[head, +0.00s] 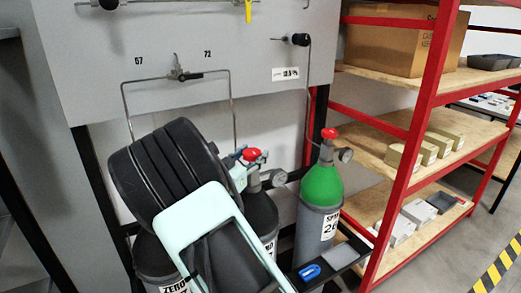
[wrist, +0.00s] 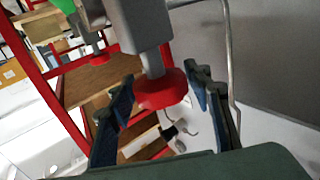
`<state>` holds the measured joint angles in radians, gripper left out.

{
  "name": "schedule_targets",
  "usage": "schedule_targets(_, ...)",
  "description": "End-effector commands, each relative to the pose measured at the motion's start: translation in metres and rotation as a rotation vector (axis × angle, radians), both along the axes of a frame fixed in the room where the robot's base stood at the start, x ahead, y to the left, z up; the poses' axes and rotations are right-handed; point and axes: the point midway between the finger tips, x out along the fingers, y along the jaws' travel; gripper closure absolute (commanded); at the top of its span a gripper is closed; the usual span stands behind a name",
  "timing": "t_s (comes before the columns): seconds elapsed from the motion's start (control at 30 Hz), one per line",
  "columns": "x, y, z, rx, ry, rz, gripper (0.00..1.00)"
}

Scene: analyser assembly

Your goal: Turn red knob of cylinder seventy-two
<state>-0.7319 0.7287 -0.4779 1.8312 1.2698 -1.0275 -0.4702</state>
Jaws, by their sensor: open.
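A red knob (head: 252,154) tops the dark middle cylinder (head: 262,215), below the panel number 72 (head: 207,54); that cylinder's own label is partly hidden by my arm. In the wrist view the red knob (wrist: 158,91) lies between the two fingers of my gripper (wrist: 160,76). The fingers are open, one on each side, with visible gaps to the knob. In the head view my arm hides most of my gripper (head: 238,160), with a little showing just left of the knob.
A green-topped cylinder (head: 322,186) with another red knob (head: 329,133) stands to the right. A dark cylinder labelled ZERO (head: 155,262) is partly hidden at the left. Pipes (head: 233,105) run down from the grey panel (head: 110,60). A red-framed shelf (head: 405,160) stands further right.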

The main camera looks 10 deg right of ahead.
Motion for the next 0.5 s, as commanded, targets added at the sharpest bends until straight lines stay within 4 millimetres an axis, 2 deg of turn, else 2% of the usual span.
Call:
schedule_targets(0.2, 0.029, -0.023, -0.001, 0.0, -0.001, -0.001, 0.54)
schedule_targets(0.5, 0.041, -0.032, 0.0, 0.0, 0.0, 0.001, 0.54)
